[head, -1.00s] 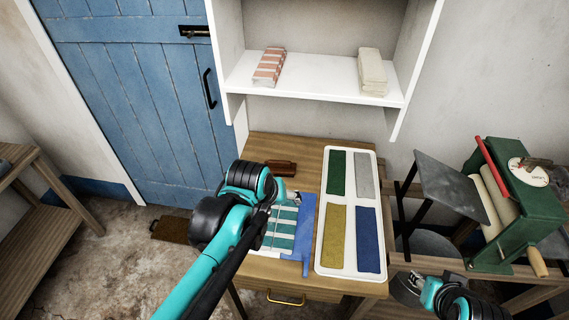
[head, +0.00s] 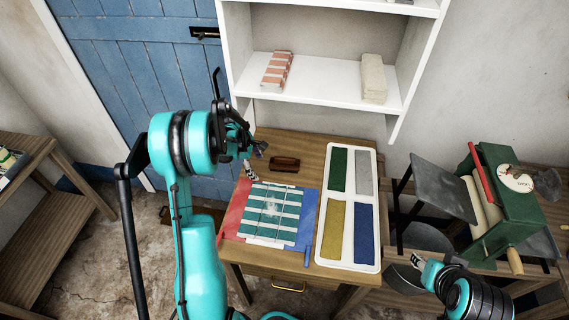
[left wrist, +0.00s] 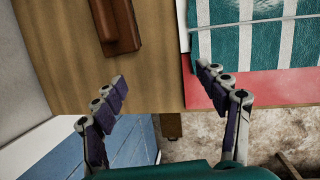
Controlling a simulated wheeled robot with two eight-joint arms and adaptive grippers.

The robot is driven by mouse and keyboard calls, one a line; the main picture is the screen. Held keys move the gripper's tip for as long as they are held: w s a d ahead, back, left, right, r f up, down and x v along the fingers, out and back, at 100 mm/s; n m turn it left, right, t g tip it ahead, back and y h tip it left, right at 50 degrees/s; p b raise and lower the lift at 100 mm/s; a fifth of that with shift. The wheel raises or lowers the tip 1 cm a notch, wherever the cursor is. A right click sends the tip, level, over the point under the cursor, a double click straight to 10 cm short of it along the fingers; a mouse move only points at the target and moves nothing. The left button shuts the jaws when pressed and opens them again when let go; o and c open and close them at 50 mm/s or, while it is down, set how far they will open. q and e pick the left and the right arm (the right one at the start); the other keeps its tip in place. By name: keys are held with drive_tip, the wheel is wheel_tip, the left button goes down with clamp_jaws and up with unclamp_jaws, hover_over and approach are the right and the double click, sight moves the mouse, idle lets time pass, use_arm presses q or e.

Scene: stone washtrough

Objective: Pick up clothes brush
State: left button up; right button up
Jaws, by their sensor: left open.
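The clothes brush (head: 285,164) is a small dark brown wooden block lying at the back left of the wooden table (head: 308,148). In the left wrist view the brush (left wrist: 118,25) lies at the top, left of centre, beyond my fingertips. My left gripper (head: 256,160) is open and empty, just left of the brush at the table's left edge. In the left wrist view its two fingers (left wrist: 163,82) are spread wide, with bare tabletop and the table edge between them. My right gripper (head: 420,264) is low at the right, away from the brush; its fingers are too small to judge.
A green-and-white striped cloth (head: 272,214) lies on a red and blue mat (head: 308,222) in front of the brush. A white tray (head: 348,200) with coloured pads stands to the right. A green roller machine (head: 512,205) is further right. A white shelf (head: 325,101) overhangs behind.

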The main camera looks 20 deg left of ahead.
sight(283, 159)
use_arm(q)
drive_tip(key=w+d, duration=0.2)
drive_tip(key=w+d+b, duration=0.1)
drive_tip(key=w+d, duration=0.2)
drive_tip(key=shift+w+d, duration=0.15)
drive_tip(key=shift+w, duration=0.2)
drive_tip(key=shift+w+d+f+b, duration=0.1)
drive_tip(key=shift+w+d+b, duration=0.35)
drive_tip(key=shift+w+d, duration=0.55)
drive_tip(key=b+x, duration=0.1)
drive_tip(key=x, duration=0.2)
drive_tip(key=shift+a, duration=0.1)
drive_tip(key=c, duration=1.3)
